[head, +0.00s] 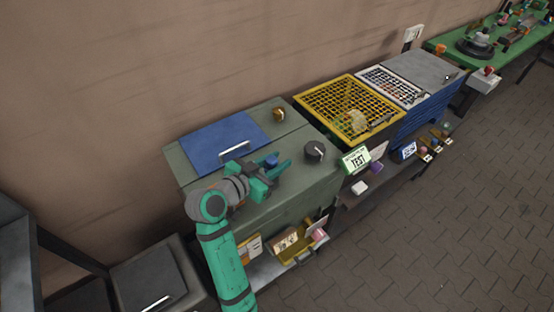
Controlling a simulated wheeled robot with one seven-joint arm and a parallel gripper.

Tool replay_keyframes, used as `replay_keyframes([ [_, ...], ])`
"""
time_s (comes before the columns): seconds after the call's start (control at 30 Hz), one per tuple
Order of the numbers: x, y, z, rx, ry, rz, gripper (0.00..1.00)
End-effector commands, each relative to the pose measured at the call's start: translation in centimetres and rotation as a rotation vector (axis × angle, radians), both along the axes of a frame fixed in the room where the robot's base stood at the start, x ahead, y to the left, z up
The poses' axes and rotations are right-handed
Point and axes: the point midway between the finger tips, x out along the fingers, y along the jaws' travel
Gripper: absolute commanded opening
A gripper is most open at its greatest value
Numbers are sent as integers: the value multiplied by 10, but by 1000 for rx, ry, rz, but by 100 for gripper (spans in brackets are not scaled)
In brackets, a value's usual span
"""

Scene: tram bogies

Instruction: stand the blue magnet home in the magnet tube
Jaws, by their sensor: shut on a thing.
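My gripper (276,169), at the end of my green and grey arm, is over the grey-green cabinet (298,190). It is shut on a small blue piece that looks like the blue magnet (271,160). The blue piece shows between the green fingers, above the cabinet top; its lower part is hidden by the gripper. I cannot make out the magnet tube for sure in this view.
A blue lid with a handle (220,142) lies on the cabinet top, with a black knob (314,151) to the right. A yellow mesh basket (318,105) stands further right. A shelf below holds small items, including a yellow tray (290,245). Paved floor is clear at right.

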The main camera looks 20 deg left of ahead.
Motion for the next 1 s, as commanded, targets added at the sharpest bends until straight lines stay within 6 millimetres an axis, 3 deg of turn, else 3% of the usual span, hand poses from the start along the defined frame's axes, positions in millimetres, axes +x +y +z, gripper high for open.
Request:
replay_keyframes([
  [0.1,0,1,-2,1,-2,2,2],
  [0.13,0,1,-3,1,-2,2,31],
  [0.2,0,1,-2,2,-2,1,47],
  [0.23,0,1,-2,2,-1,1,50],
  [0.63,-6,5,-1,2,-1,4,50],
  [1.0,-63,28,20,2,-2,4,50],
])
